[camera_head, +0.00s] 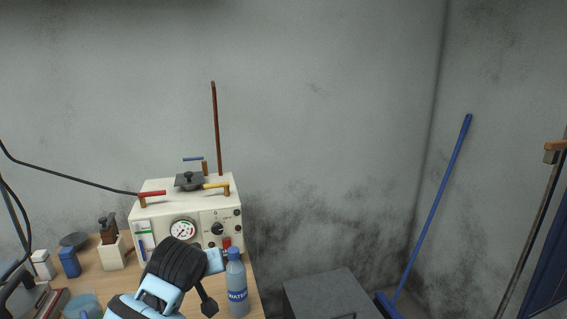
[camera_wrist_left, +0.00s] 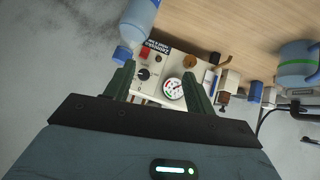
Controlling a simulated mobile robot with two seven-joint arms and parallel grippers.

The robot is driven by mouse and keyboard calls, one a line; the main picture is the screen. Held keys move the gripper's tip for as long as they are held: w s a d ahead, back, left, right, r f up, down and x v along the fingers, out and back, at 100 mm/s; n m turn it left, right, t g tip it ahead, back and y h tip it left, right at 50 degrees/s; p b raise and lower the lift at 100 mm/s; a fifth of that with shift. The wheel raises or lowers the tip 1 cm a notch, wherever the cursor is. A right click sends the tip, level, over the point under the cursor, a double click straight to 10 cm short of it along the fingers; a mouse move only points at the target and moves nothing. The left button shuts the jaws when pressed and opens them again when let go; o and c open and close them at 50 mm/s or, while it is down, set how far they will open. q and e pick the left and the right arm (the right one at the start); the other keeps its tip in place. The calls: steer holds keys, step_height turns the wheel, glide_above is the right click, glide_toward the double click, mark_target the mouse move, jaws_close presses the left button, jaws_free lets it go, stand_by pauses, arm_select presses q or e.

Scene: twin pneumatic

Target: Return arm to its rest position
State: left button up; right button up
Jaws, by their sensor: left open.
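My left arm (camera_head: 172,266), light blue with a black ribbed sleeve, reaches up from the bottom of the head view in front of a white machine (camera_head: 216,205). In the wrist view my left gripper (camera_wrist_left: 158,72) is open. Its two dark green fingers stand apart with nothing between them, and the machine's panel with its round gauge (camera_wrist_left: 173,88) shows beyond. In the head view the fingers cannot be made out clearly. My right gripper is not in view.
A blue water bottle (camera_head: 237,289) stands close right of my arm, before the machine. Levers with red (camera_head: 152,193), yellow (camera_head: 217,185) and blue handles top the machine. Small containers (camera_head: 69,262) stand left on the wooden table. A grey box (camera_head: 331,296) and blue broom (camera_head: 436,205) are right.

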arm_select(q)
steer(key=s+f+m+h, duration=0.15)
steer(key=s+f, duration=0.45)
steer(key=f, duration=0.6)
steer(key=s+f+m+h, duration=0.1)
steer(key=s+f+m, duration=0.1)
steer(key=s+f, duration=0.7)
steer(key=s+a+f+m, duration=0.1)
steer(key=s+f, duration=0.4)
steer(key=s, duration=0.5)
steer(key=s+a+f+m, duration=0.1)
steer(key=s+a+f, duration=0.1)
steer(key=s+f, duration=0.4)
steer(key=s, duration=0.4)
steer(key=shift+s+f, duration=0.15)
